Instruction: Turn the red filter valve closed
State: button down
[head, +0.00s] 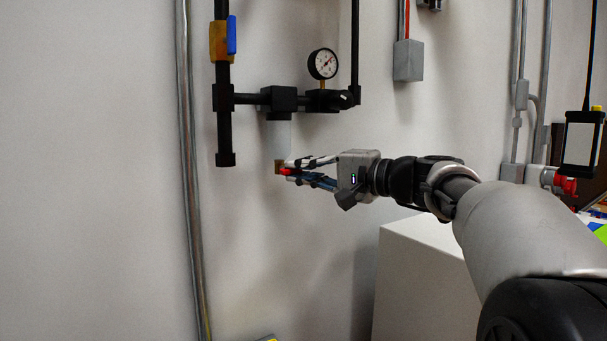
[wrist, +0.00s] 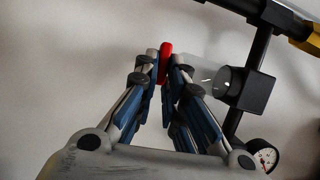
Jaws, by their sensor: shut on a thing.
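The red filter valve handle (head: 287,172) is at the small brass valve (head: 279,167) under the clear filter bowl (head: 277,138). My gripper (head: 288,170) reaches in from the right and is shut on the red handle. In the wrist view, the red handle (wrist: 165,62) stands between the two fingertips (wrist: 164,65), with the clear bowl (wrist: 204,74) just to the right. The fingers hide part of the handle and much of the brass body, so the exact handle angle is hard to tell.
Black pipework (head: 223,120) with a blue-handled brass valve (head: 222,40) and a round gauge (head: 322,64) is above the gripper. A grey conduit (head: 188,170) runs down the wall at left. A white cabinet (head: 418,285) stands below my arm. The wall below the filter is clear.

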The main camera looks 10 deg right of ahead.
jog(key=shift+m+t, duration=0.4)
jog(key=shift+m, duration=0.1)
jog(key=c, duration=1.7)
grip_release()
jog(key=v, duration=1.2)
